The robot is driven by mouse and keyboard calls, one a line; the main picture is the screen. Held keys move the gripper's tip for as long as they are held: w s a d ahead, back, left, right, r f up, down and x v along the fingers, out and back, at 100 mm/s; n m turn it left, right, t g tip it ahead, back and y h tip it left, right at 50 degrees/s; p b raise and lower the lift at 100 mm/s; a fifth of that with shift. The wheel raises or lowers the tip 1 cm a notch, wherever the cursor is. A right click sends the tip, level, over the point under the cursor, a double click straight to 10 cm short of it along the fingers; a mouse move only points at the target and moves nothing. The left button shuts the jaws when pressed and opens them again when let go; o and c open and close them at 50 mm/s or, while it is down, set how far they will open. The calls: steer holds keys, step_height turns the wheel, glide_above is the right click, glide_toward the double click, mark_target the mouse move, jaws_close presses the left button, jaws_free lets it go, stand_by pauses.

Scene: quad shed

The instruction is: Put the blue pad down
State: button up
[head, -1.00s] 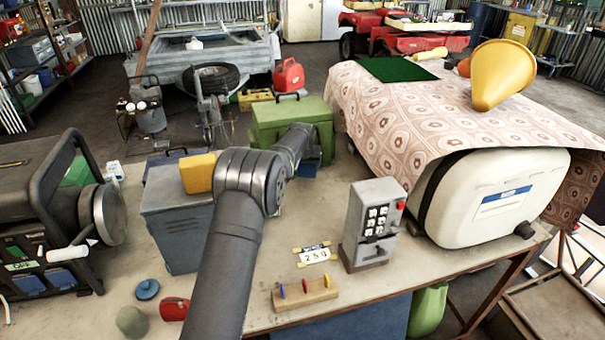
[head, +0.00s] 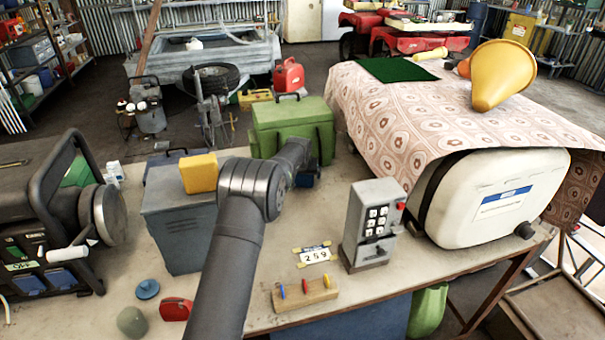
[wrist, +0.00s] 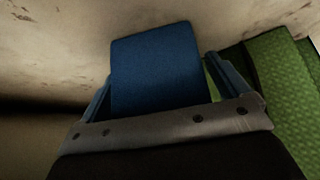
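The blue pad (wrist: 160,70) fills the middle of the wrist view, between the two fingers of my gripper (wrist: 165,85). The fingers lie along its left and right edges, and my gripper is shut on it. The pad's far end is over the pale, stained bench top. I cannot tell whether it touches the bench. The rest is hidden behind my arm.
The green box (head: 292,130) stands close behind, and at the right in the wrist view (wrist: 275,90). A blue-grey cabinet (head: 178,232) with a yellow block (head: 199,173) is left of my arm. A grey keypad box (head: 371,225) stands right. Bench between is mostly clear.

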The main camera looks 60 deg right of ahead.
steer(key=shift+a+r, duration=0.1)
steer(key=shift+r, duration=0.35)
steer(key=v, duration=1.1)
steer(key=shift+a+r, duration=0.15)
steer(key=x, duration=1.2)
steer(key=shift+r, duration=0.3)
steer(key=shift+s+r, duration=0.1)
steer(key=shift+r, duration=1.05)
